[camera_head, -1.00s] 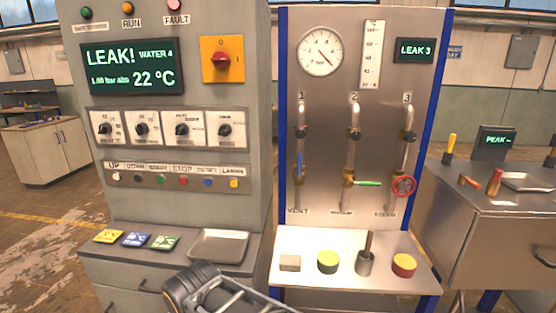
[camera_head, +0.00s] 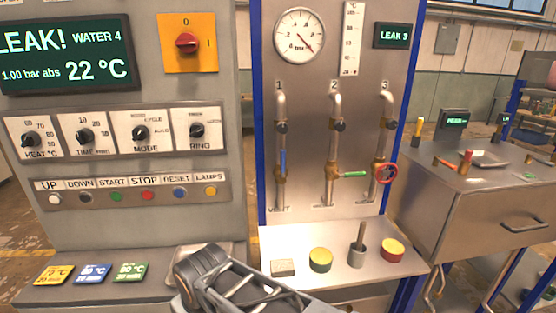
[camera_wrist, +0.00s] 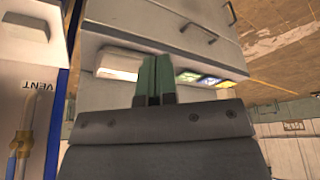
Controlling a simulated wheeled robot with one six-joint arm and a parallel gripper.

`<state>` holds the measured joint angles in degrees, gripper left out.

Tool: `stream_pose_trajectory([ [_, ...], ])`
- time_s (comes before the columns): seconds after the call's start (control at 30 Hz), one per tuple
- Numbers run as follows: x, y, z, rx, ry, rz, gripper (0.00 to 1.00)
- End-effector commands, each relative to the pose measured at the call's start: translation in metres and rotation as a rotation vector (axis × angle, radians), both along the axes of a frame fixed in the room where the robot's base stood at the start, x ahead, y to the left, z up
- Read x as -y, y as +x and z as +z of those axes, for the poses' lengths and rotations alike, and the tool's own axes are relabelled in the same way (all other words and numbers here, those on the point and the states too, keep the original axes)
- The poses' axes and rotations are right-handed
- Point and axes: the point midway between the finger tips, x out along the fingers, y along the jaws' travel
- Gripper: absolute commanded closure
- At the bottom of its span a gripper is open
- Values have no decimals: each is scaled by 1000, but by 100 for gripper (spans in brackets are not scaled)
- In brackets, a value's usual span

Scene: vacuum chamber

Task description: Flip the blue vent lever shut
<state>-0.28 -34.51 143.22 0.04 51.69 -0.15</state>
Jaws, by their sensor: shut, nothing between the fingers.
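The blue vent lever (camera_head: 282,162) stands upright, in line with pipe 1 (camera_head: 281,110) on the steel panel, just above a brass valve body. In the wrist view the VENT label (camera_wrist: 39,86) shows at the left, with a brass valve fitting (camera_wrist: 21,143) below it. My fingers are not visible in the head view.
A green lever (camera_head: 354,174) and a red wheel (camera_head: 386,173) sit on pipes 2 and 3. The shelf below (camera_head: 300,240) holds a block, two round knobs and a cup with a rod. A metal tray (camera_wrist: 118,65) and coloured cards are on the console ledge.

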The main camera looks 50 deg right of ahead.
Motion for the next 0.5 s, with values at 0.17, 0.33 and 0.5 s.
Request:
stream_pose_trajectory([
  [0.17,5,3,0,-2,-22,-1,100],
  [0.33,45,22,4,-20,-219,-10,100],
  [0.5,121,58,29,-46,-588,-33,100],
])
